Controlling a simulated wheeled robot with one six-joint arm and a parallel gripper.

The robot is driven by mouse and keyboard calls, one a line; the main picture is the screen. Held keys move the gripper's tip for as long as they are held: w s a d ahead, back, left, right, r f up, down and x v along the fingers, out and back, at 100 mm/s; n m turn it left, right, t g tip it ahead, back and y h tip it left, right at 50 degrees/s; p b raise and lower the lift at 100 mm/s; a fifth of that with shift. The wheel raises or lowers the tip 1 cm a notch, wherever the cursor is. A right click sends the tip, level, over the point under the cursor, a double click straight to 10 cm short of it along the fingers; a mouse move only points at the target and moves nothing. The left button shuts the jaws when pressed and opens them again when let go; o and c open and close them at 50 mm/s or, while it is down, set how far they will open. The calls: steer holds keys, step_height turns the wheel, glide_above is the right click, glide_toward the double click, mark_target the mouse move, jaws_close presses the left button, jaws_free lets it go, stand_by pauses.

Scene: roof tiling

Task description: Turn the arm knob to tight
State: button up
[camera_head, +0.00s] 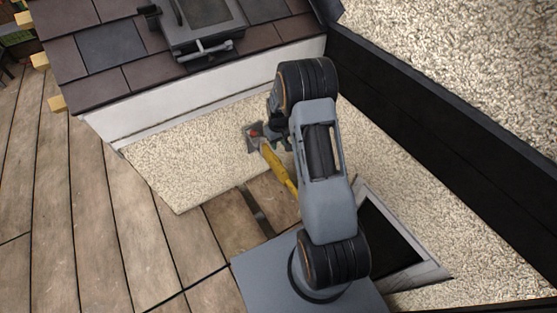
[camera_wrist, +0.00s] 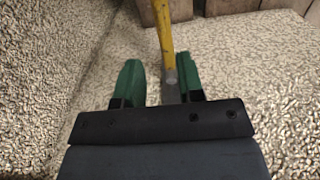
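I cannot make out the arm knob for certain in either view. A grey metal device (camera_head: 198,22) with a light bar handle (camera_head: 205,49) across its front sits on the dark tiles at the top of the head view; any knob on it is too small to tell. My gripper (camera_wrist: 160,88) has two green fingers standing apart in the wrist view. The grey end of a yellow rod (camera_wrist: 166,40) shows between them, with a gap to the left finger. In the head view the yellow tool (camera_head: 277,165) lies beside my arm, with a grey and red end. My fingertips are mostly hidden there.
Brown and grey roof tiles (camera_head: 110,43) cover the slope at upper left, above a white board (camera_head: 200,95). Wooden planks (camera_head: 95,210) form a clear deck at left. Pebbled wall surfaces and a long black beam (camera_head: 440,125) stand at right. A dark framed opening (camera_head: 385,240) lies beside my arm.

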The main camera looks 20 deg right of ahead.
mark_target(278, 158)
step_height(278, 158, down, 10)
steer(key=b, duration=0.2)
steer(key=shift+b, duration=0.3)
steer(key=shift+c, duration=0.4)
jaws_close()
